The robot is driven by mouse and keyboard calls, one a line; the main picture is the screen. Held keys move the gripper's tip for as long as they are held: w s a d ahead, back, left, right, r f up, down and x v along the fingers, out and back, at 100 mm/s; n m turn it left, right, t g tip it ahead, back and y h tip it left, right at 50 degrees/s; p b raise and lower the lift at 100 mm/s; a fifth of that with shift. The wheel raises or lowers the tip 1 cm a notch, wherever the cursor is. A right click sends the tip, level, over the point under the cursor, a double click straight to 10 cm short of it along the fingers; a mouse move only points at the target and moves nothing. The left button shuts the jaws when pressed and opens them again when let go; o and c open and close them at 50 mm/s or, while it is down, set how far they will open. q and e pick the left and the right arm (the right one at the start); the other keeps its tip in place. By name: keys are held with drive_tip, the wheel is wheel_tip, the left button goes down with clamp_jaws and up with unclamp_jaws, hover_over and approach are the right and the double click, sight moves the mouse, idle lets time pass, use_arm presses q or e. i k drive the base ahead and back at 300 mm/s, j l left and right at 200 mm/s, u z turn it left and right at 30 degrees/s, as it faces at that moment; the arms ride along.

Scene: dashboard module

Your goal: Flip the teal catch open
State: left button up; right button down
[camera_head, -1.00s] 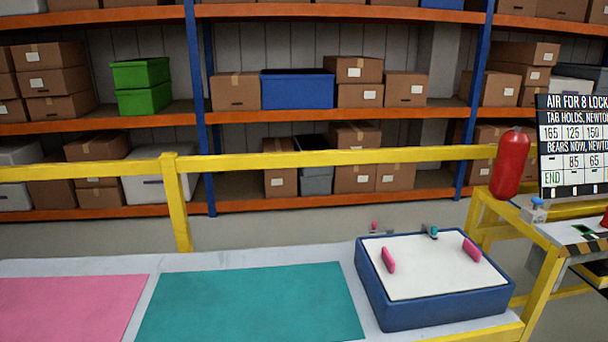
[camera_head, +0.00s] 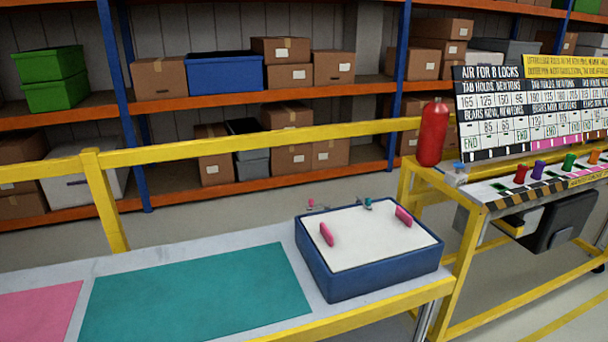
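The teal catch (camera_head: 368,203) is a small part at the back edge of a blue box (camera_head: 372,272) with a white top (camera_head: 365,236). It is too small to tell whether it is open or closed. A small pink part (camera_head: 311,204) sits at the box's back left. Two pink upright tabs stand on the white top, one at the left (camera_head: 327,234) and one at the right (camera_head: 403,216). The box rests on the right end of a pale bench. Neither of my grippers is in view.
A teal mat (camera_head: 195,295) and a pink mat (camera_head: 38,312) lie on the bench left of the box. A yellow rail (camera_head: 250,140) runs behind. At right, a yellow-framed stand holds a red cylinder (camera_head: 432,132), coloured knobs (camera_head: 538,170) and a lettered board (camera_head: 530,105).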

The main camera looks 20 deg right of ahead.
sight(367, 203)
drive_tip(key=i+l+u, duration=0.1)
drive_tip(key=l, duration=0.45)
drive_tip(key=i+l+u, duration=0.1)
drive_tip(key=l, duration=0.45)
drive_tip(key=i+l+u, duration=0.1)
drive_tip(key=l, duration=0.45)
drive_tip(key=i+l+u, duration=0.1)
drive_tip(key=l, duration=0.5)
drive_tip(key=i+l+u, duration=0.1)
drive_tip(key=l, duration=0.45)
drive_tip(key=i, duration=0.1)
